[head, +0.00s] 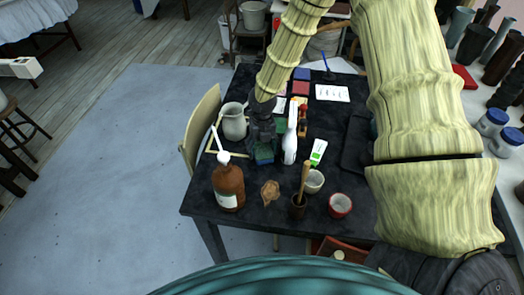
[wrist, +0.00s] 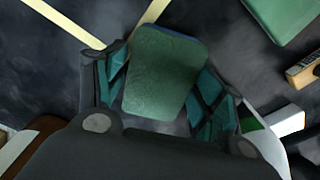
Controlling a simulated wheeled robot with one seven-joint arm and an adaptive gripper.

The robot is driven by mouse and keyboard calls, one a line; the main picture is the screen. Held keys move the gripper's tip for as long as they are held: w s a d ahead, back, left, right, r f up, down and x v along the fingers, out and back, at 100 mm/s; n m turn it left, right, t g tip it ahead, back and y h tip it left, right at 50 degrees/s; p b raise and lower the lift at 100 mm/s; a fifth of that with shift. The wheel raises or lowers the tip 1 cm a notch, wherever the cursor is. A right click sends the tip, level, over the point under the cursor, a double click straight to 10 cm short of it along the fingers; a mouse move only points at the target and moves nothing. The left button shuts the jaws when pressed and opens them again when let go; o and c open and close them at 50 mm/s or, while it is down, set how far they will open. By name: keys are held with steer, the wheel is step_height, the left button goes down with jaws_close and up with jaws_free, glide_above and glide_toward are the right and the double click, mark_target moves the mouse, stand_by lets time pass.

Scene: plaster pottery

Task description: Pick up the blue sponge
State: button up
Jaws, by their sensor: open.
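The sponge (wrist: 165,72) has a green top face and a thin blue edge along its far side. It lies on the dark table between the two fingers of my gripper (wrist: 165,90) in the wrist view. The fingers are open, one on each side of the sponge; I cannot tell if either touches it. In the head view my gripper (head: 263,142) points down over the table, and the sponge (head: 264,157) shows just below it, partly hidden by the fingers.
A brown pump bottle (head: 228,187) stands nearer.

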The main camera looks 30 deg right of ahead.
mark_target(262, 148)
steer(key=shift+c, duration=0.2)
steer(key=c, duration=0.4)
steer(key=shift+c, duration=0.2)
steer(key=shift+r+b, duration=0.6)
steer(key=shift+r, duration=4.35)
steer(key=shift+c, duration=1)
steer(key=shift+r, duration=0.1)
